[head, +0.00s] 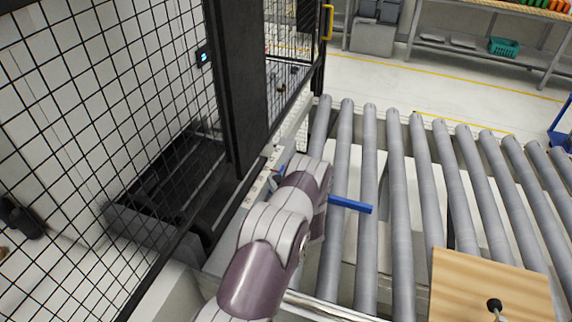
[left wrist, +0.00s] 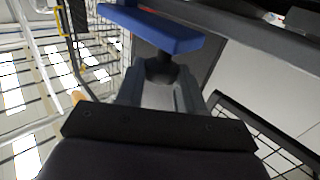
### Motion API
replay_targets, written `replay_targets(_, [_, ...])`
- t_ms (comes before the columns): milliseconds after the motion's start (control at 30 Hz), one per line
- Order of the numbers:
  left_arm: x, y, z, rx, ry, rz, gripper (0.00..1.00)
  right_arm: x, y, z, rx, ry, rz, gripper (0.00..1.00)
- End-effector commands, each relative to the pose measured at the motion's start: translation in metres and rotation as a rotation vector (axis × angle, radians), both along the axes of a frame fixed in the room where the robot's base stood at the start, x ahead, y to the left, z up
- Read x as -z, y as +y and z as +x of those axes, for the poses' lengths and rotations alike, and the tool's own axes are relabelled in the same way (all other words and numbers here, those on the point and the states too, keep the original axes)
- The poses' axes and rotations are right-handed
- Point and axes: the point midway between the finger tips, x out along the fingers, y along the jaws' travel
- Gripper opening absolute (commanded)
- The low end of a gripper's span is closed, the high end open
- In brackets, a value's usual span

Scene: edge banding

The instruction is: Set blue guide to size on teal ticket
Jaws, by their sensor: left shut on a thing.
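The blue guide (head: 350,204) is a straight blue bar sticking out over the rollers, to the right of my left wrist in the head view. It also shows at the top of the left wrist view (left wrist: 160,27), with a round black knob (left wrist: 161,69) under it. My left gripper (left wrist: 160,88) is shut on this knob, one finger on each side. In the head view my own arm hides the fingers. A pale strip with small marks (head: 255,190) runs along the conveyor's left edge, partly covered by my arm. I cannot make out a teal ticket. My right gripper does not show.
Grey rollers (head: 397,200) fill the middle and right. A wooden panel (head: 480,280) lies on them at lower right, with a black round piece (head: 494,305) on it. A black mesh fence (head: 110,100) and dark post (head: 236,90) stand close left. A teal basket (head: 503,47) sits on a far shelf.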

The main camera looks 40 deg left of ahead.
Motion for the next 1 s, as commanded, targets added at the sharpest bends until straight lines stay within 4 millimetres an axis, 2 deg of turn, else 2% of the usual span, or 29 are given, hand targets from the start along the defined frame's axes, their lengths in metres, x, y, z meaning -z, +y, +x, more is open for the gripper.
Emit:
replay_targets(100, [-0.003,-0.007,-0.020,0.000,-0.002,0.004,0.00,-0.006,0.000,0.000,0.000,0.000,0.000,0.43])
replay_targets(300, [-0.003,-0.013,-0.041,0.000,-0.004,0.004,0.00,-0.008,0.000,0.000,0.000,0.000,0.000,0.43])
replay_targets(733, [-0.003,-0.014,-0.045,0.000,-0.008,0.005,0.00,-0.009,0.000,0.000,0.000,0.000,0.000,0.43])
replay_targets(767, [-0.003,-0.014,-0.045,0.000,-0.008,0.005,0.47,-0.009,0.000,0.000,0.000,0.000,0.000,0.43])
replay_targets(800, [-0.002,-0.014,-0.045,0.000,-0.008,0.005,0.60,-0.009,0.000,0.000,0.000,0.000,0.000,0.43])
replay_targets(833, [-0.002,-0.014,-0.045,0.000,-0.007,0.004,0.63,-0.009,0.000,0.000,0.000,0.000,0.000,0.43])
replay_targets(1000, [-0.001,-0.014,-0.045,0.000,-0.005,0.003,0.63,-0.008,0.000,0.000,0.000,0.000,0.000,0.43])
